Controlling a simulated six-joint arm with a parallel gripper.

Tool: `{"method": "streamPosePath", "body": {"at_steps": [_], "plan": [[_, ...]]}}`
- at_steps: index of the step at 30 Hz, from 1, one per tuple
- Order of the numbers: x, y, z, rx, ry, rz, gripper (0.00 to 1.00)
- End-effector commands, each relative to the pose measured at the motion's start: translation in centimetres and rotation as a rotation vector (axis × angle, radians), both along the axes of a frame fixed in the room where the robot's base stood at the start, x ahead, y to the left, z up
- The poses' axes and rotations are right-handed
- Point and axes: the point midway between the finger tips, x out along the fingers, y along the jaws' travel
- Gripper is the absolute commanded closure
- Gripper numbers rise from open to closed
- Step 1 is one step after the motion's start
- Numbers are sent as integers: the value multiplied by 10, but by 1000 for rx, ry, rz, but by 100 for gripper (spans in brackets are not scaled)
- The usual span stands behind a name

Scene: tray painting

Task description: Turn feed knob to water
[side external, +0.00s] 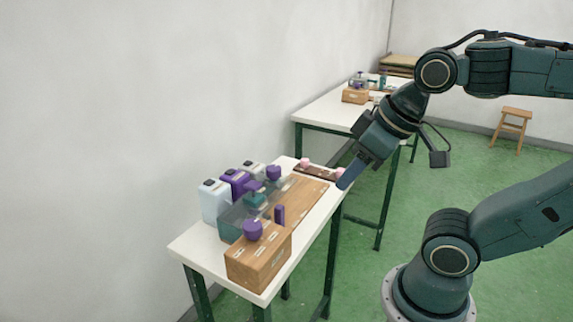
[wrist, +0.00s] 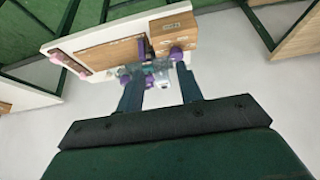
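A wooden box (side external: 258,262) stands at the near end of the white table. On its top are a round purple knob (side external: 252,230) and an upright purple lever (side external: 279,214); I cannot read their labels, so which is the feed knob or where it points is unclear. The wrist view also shows the box (wrist: 176,30), the round knob (wrist: 176,53) and the lever (wrist: 148,52). My gripper (side external: 345,181) is above the table's right edge, well apart from the box. In the wrist view its two fingers (wrist: 160,88) are spread with nothing held between them.
A white jug (side external: 213,203), a purple jug (side external: 236,183) and a clear tank (side external: 233,224) stand behind the box. A wooden board (side external: 304,192) lies on the white table (side external: 190,246). Pink-ended pieces are at its far end. A second table (side external: 325,112) stands behind.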

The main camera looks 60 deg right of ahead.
Motion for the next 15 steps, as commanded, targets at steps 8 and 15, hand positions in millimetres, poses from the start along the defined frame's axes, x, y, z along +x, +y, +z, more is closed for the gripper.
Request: {"method": "streamPosePath", "body": {"at_steps": [8,15], "plan": [[2,0,1,-10,4,19,38],[15,2,6,-84,43,174,38]]}}
